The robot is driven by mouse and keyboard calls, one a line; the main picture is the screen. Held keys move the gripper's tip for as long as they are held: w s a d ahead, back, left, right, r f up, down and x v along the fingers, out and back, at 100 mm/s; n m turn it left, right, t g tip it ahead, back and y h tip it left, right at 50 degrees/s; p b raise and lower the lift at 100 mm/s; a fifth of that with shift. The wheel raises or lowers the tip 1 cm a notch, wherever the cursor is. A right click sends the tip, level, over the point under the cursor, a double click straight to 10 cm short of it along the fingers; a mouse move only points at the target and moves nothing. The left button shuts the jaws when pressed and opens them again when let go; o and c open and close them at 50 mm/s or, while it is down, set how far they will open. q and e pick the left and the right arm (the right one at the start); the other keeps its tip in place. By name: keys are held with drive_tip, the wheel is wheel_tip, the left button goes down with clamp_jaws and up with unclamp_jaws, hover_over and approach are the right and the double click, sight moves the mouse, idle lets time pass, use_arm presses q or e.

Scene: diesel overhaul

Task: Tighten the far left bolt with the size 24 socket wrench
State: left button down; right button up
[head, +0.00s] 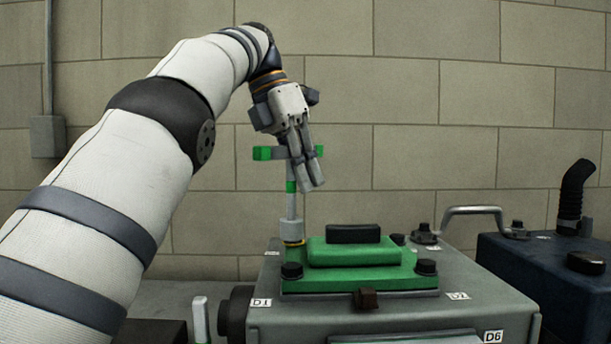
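The socket wrench (292,206) is a T-handled tool with a grey shaft, green handle ends, a green band and a yellow ring near its socket. It stands upright at the far left corner of the green cover (330,280), and its socket hides the far left bolt. My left gripper (314,172) points down at the handle, its fingers close together and shut on it; they hide part of the crossbar. Dark bolts show at the near left (291,271), near right (426,267) and far right (398,240) corners. The wrench's size marking is not readable. My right gripper is out of view.
The cover sits on a grey engine block (480,290) with labels D1, D2 and D6. A metal handle (474,210) rises at its back right. A dark blue unit (540,268) with a black bent pipe (572,190) stands at right. A block wall is behind.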

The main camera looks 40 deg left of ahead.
use_arm(q)
drive_tip(key=shift+w+d+f+m, duration=0.1)
drive_tip(key=shift+f+m, duration=0.3)
drive_tip(key=shift+m, duration=0.1)
drive_tip(key=n, duration=0.1)
drive_tip(key=r+n+p, duration=0.1)
drive_tip(key=n, duration=0.1)
drive_tip(key=shift+s+a+t+y, duration=0.2)
drive_tip(key=shift+t+y, duration=0.1)
drive_tip(key=n, duration=0.1)
drive_tip(key=f+n, duration=0.1)
drive_tip(key=shift+w+a+n+y, duration=0.3)
drive_tip(key=shift+w+y, duration=0.1)
drive_tip(key=shift+d, duration=0.1)
